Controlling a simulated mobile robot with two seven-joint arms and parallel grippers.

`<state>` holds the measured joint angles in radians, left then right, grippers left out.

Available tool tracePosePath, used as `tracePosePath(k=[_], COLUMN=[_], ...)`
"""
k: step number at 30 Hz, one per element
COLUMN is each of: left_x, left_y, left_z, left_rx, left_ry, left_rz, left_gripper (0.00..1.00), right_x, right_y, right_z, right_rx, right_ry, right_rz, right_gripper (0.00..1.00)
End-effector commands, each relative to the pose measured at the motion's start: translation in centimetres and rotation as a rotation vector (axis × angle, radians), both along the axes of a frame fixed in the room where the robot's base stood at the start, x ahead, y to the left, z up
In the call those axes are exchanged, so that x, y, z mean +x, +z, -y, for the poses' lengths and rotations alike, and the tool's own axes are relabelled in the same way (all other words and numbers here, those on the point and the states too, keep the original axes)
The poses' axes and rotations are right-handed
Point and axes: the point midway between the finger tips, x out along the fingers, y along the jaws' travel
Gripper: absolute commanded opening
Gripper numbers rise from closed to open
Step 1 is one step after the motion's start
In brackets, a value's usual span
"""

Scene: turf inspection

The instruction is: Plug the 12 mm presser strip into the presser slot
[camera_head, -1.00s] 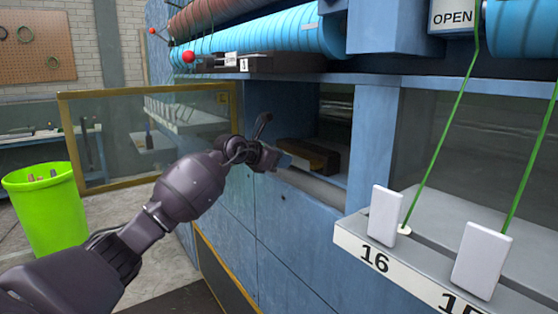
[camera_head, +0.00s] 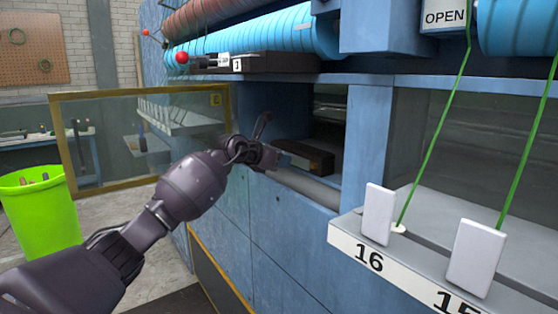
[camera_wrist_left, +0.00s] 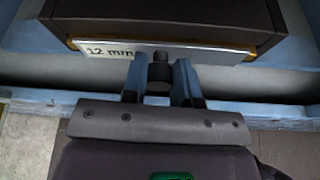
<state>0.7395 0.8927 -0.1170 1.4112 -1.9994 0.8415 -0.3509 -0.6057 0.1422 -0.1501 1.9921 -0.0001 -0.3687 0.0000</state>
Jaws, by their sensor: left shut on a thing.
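The 12 mm presser strip is a dark block (camera_head: 305,155) inside an opening in the blue machine. In the left wrist view its front shows a pale plate reading "12 mm" (camera_wrist_left: 112,51), with yellow-brown edging and a dark body (camera_wrist_left: 165,18) behind. My left gripper (camera_head: 268,158) is at the strip's near left end. In the left wrist view the gripper (camera_wrist_left: 160,78) is shut on the short dark knob (camera_wrist_left: 159,72) in front of the plate. The strip's far end and the slot's inside are hidden in shadow. My right gripper is not in view.
A grey bar (camera_head: 305,187) runs below the strip, between blue panels. A blue post (camera_head: 368,145) stands right of the opening. A grey ledge marked 16 (camera_head: 345,238) juts out at right. A yellow-framed clear panel (camera_head: 140,92) and a green bin (camera_head: 40,215) are at left.

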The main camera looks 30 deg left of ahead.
Motion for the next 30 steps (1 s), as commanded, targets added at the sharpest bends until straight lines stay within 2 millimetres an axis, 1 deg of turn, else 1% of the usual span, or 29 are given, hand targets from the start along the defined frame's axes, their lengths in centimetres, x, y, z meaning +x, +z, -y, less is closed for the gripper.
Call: tracePosePath(k=[5,14,15,20,21,30], left_x=[0.35,0.89,0.89,0.87,0.87,0.69], left_y=[0.13,0.15,0.15,0.12,0.11,0.0], left_z=[0.14,0.37,0.37,0.37,0.37,0.27], left_rx=[-0.001,0.0,0.0,0.0,0.0,0.001], left_ry=[0.0,0.0,0.0,0.0,0.001,0.0], left_rz=[0.003,0.003,0.003,0.002,0.002,-0.002], left_gripper=[0.0,0.0,0.3,0.55,0.57,0.57], right_x=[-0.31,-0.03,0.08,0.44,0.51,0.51], right_y=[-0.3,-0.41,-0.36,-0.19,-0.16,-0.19], right_z=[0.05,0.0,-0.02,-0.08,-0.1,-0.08], right_rx=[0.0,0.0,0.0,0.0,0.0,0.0], right_ry=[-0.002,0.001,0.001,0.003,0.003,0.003], right_rz=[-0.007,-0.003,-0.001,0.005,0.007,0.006], right_gripper=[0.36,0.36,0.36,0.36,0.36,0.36])
